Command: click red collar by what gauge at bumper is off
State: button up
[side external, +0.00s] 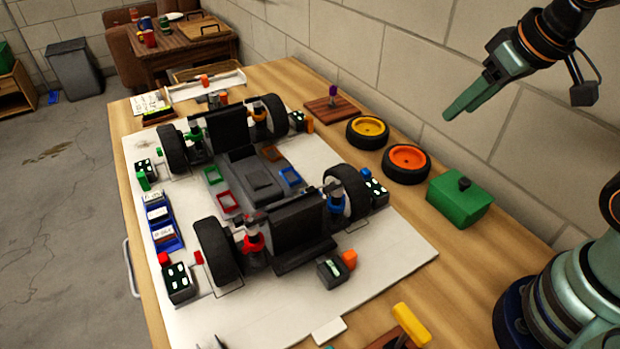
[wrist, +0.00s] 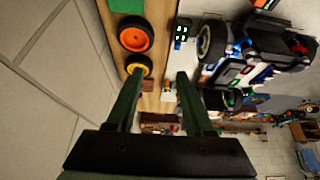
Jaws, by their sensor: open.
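The red collar (side external: 253,241) sits on a shock absorber beside the near left wheel of the black racecar chassis (side external: 290,235). A dark gauge box (side external: 332,269) with a small light display lies by the near bumper, with an orange block (side external: 349,259) touching or close to it. Its reading is too small to tell. Another dark gauge box (side external: 178,283) with white marks stands left of the near left wheel, beside red blocks. My gripper (side external: 465,105) is open and empty, high at the upper right, well away from the car. Its two fingers show in the wrist view (wrist: 158,85).
A yellow-hubbed wheel (side external: 367,131), an orange-hubbed wheel (side external: 406,162) and a green box (side external: 460,197) stand along the wall side. A blue tray (side external: 164,238) with cards lies at left. A yellow-handled tool (side external: 411,322) is at the front. White board space is free at lower right.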

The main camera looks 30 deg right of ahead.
jog(key=shift+o, duration=0.3)
jog(key=shift+o, duration=0.9)
jog(key=shift+a, duration=0.1)
jog(key=n+g, duration=0.6)
jog(key=n, duration=1.4)
send_over(250, 220)
notch_tip(250, 220, down, 2)
jog(key=shift+f, duration=0.1)
jog(key=shift+s+f, duration=0.1)
jog(key=shift+f, duration=0.35)
notch_tip(250, 220, down, 11)
jog(key=shift+f, duration=0.15)
